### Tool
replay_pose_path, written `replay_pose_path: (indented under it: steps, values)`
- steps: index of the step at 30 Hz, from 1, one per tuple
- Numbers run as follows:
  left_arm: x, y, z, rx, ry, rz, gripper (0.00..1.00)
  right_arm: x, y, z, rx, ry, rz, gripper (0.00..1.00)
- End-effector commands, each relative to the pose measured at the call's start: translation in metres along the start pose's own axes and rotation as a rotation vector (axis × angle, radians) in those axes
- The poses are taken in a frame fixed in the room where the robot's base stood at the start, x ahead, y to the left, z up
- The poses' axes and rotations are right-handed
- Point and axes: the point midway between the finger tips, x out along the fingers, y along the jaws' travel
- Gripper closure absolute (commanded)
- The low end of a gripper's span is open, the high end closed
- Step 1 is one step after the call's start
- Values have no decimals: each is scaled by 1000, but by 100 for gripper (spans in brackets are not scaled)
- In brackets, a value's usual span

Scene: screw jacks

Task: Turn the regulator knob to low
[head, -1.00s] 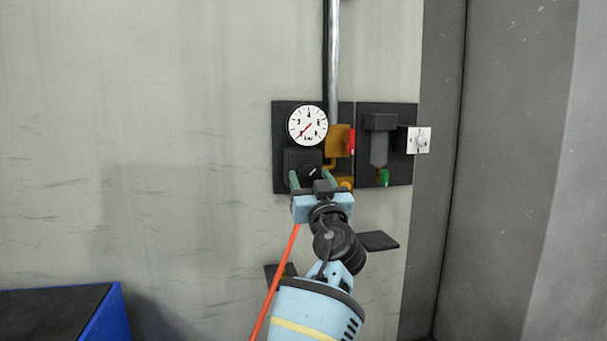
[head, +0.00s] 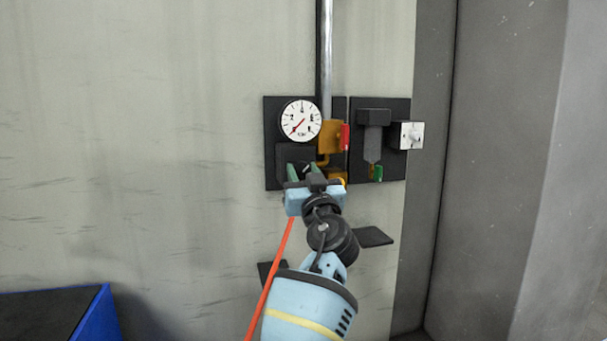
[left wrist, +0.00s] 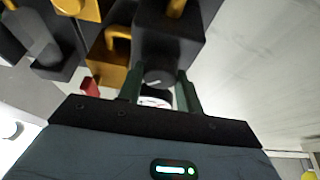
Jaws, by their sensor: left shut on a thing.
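The regulator is a dark block (head: 296,154) on a black wall plate, below a round white gauge (head: 300,121) with a red needle pointing to the lower left. My left gripper (head: 304,171) is at the block's front, its green fingers shut on the regulator knob. In the left wrist view, the dark round knob (left wrist: 157,78) sits between the two fingertips (left wrist: 159,82). The fingers and palm hide most of the knob in the head view, and its mark cannot be read. My right gripper is not in view.
Just right are an orange valve body with a red handle (head: 345,137), a grey filter with a green handle (head: 378,173) and a white switch box (head: 411,135). A metal pipe (head: 326,60) runs up. A blue-edged bench (head: 98,312) stands lower left. The wall at left is bare.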

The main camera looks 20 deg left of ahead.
Motion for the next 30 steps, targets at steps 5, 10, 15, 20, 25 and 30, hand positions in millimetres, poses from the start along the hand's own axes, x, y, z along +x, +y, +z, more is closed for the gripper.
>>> replay_pose_path:
  steps: [5,10,15,20,25,30]
  values:
    - [0,0,0,5,0,2,88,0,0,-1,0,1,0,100]
    - [1,-1,-2,40,2,15,88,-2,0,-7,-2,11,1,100]
    - [1,-2,-5,121,4,50,88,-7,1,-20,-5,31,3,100]
    - [2,-2,-8,240,6,99,88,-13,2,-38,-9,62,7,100]
    - [2,-4,-11,388,8,158,88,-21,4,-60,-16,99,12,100]
    - [3,-4,-13,535,10,219,88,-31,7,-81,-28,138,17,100]
